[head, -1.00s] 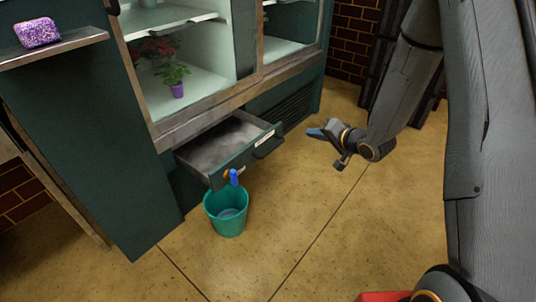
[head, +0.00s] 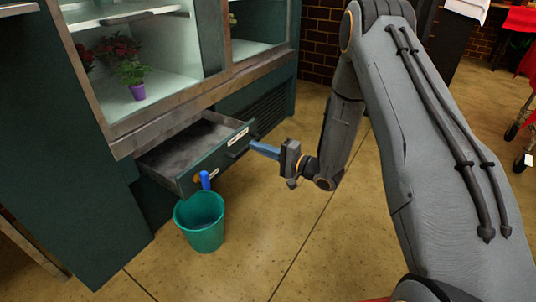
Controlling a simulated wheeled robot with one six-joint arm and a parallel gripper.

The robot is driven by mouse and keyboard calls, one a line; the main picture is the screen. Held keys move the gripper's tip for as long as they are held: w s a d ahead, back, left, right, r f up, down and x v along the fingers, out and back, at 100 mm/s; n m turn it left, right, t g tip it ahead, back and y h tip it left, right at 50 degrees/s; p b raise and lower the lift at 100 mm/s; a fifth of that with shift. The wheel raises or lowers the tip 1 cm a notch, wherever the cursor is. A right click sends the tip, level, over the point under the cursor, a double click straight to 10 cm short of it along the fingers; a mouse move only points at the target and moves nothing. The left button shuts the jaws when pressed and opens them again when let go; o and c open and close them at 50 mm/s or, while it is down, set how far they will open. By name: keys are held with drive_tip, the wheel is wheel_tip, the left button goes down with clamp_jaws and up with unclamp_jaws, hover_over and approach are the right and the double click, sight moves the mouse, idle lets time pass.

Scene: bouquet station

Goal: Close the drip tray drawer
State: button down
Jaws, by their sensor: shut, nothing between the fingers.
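The drip tray drawer (head: 188,161) is pulled out from the base of the dark green display cabinet (head: 47,130). It has a grey inside, a green front with pale labels, and a blue-handled tap (head: 205,181) low on the front. My gripper (head: 262,149) is shut and empty, its blue fingers pointing left at the right part of the drawer front, by the handle. The fingertips look very close to the front; I cannot tell whether they touch it. The fingers partly hide the handle area.
A teal bucket (head: 200,222) stands on the floor under the tap, just in front of the drawer. A potted red-flowered plant (head: 128,68) stands on the cabinet shelf above. The tiled floor to the right of the bucket is clear. A wheeled cart (head: 527,125) is at the far right.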

sight(234, 137)
drive_tip(key=b+x, duration=0.2)
drive_tip(key=x, duration=0.5)
drive_tip(key=shift+w+a+b, duration=0.15)
drive_tip(key=shift+b, duration=0.2)
